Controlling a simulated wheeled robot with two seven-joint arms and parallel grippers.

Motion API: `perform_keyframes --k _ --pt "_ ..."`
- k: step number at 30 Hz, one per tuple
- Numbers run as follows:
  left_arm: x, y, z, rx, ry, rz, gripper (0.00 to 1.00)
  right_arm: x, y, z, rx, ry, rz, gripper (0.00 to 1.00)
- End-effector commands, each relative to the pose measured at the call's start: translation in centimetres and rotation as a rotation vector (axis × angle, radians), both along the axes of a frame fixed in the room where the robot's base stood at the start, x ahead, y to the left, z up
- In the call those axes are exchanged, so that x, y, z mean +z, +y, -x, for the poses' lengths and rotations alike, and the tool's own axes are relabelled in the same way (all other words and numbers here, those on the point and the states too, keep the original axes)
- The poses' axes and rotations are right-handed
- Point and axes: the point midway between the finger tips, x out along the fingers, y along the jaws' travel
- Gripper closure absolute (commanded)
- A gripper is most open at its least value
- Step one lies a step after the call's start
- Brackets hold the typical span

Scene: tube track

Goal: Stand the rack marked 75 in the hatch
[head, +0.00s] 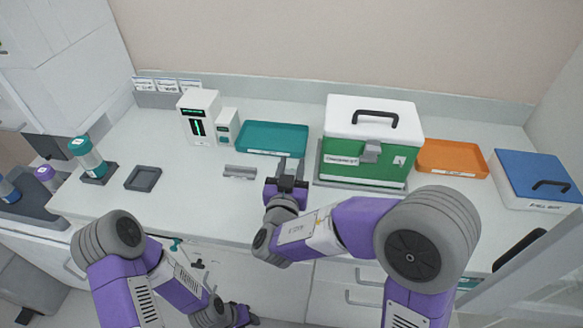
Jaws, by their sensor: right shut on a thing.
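My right gripper (289,168) is over the middle of the white counter, in front of the teal tray. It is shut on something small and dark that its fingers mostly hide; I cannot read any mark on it. My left gripper (238,316) hangs low in front of the cabinets, below the counter; its jaws are too small and dark to judge. I cannot make out a rack marked 75. No hatch can be clearly identified.
A teal tray (258,138), a white-and-green cooler (346,164), an orange tray (440,160) and a blue-lidded box (535,172) line the back. A grey bar (239,172) lies left of my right gripper. A teal-capped bottle (88,158) and grey holder (142,178) stand left.

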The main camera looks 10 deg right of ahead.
Motion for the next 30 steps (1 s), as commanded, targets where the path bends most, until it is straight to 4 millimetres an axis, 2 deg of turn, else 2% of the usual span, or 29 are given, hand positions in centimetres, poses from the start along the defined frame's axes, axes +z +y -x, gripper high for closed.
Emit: perform_keyframes --k 10,11,15,23,28,30 --pt "-0.7 0.0 0.0 0.0 0.0 0.0 0.57 -0.2 0.0 0.0 0.0 -0.002 -0.001 1.0" --pt "-0.6 0.0 0.0 0.0 0.0 0.0 0.57 -0.2 0.0 0.0 0.0 -0.001 -0.001 0.6" --pt "-0.5 0.0 0.0 0.0 0.0 0.0 0.57 -0.1 0.0 0.0 0.0 -0.001 -0.001 0.39" --pt "-0.5 0.0 0.0 0.0 0.0 0.0 0.57 -0.1 0.0 0.0 0.0 -0.001 -0.001 0.39" --pt "0.4 0.0 0.0 0.0 0.0 0.0 0.57 0.4 0.0 0.0 0.0 0.0 0.001 0.39" --pt "-0.1 0.0 0.0 0.0 0.0 0.0 0.57 0.1 0.5 1.3 0.005 -0.001 0.0 0.39"
